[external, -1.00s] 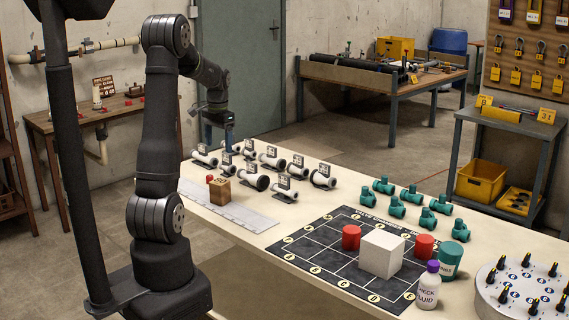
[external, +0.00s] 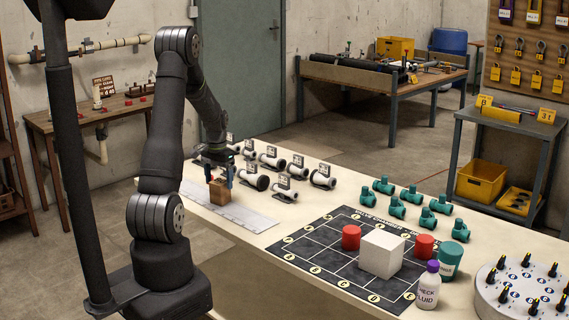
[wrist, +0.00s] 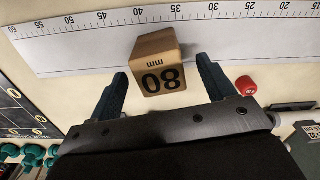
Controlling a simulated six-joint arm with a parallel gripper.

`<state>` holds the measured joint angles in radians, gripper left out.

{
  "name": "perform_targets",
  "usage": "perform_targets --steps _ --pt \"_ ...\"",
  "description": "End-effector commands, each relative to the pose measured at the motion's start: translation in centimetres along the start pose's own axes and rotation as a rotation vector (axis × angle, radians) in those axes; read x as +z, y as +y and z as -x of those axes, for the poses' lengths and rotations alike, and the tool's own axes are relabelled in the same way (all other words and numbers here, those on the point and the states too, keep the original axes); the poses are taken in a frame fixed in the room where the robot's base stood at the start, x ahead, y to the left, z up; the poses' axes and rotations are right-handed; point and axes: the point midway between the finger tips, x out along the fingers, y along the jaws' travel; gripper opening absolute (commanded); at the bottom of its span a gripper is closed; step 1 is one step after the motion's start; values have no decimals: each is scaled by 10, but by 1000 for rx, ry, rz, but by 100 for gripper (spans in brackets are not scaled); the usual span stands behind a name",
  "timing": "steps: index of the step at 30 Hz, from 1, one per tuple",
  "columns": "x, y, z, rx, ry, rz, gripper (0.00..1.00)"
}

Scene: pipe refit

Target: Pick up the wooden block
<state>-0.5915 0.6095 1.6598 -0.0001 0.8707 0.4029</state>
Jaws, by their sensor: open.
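The wooden block (external: 219,193) is a small brown cube-like block at the left of the table, on the white ruler strip. My gripper (external: 221,174) is just above the block in the external view, pointing down. In the wrist view my gripper (wrist: 167,78) is open, with one blue finger at either side of the block and visible gaps. I cannot tell how far down the fingers reach.
A small red piece (wrist: 246,85) lies just right of the right finger in the wrist view. White pipes with black ends and tags (external: 256,181) stand close behind the block. The ruler strip (external: 245,215) is bare to the block's right. A white cube (external: 381,254) stands on the dark grid mat.

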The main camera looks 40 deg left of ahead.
Motion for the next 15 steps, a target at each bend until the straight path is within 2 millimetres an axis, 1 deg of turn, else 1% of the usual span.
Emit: perform_targets --steps 3,6,9,15 --pt "-1 1 -19 2 -4 0 75" --pt "-2 1 -33 2 -4 0 75" --pt "-2 1 -43 1 -3 0 75" --pt "-2 1 -47 0 -1 0 75"
